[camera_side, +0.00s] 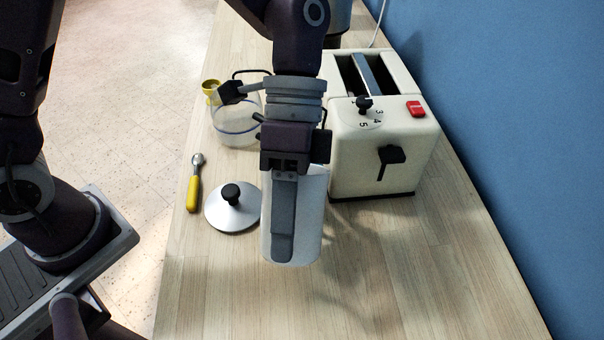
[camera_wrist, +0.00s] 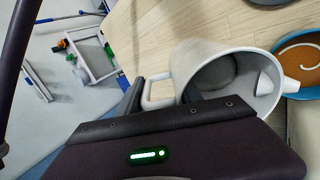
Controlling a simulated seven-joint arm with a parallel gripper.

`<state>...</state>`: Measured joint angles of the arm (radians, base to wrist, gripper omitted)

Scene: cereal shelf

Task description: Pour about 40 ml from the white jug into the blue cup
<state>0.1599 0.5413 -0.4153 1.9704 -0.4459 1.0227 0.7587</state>
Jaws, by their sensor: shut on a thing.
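A round blue vessel (camera_wrist: 310,88), perhaps the blue cup, lies beyond the spout, with brown and a pale curved streak inside. I cannot make it out in the side view.
A cream toaster (camera_side: 370,155) stands close right of my gripper, near the blue wall (camera_side: 500,120). A clear jar (camera_side: 235,125), a yellow item (camera_side: 211,87), a yellow-handled spoon (camera_side: 193,190) and a silver lid (camera_side: 233,210) stand left. The front of the wooden counter (camera_side: 350,300) is clear.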

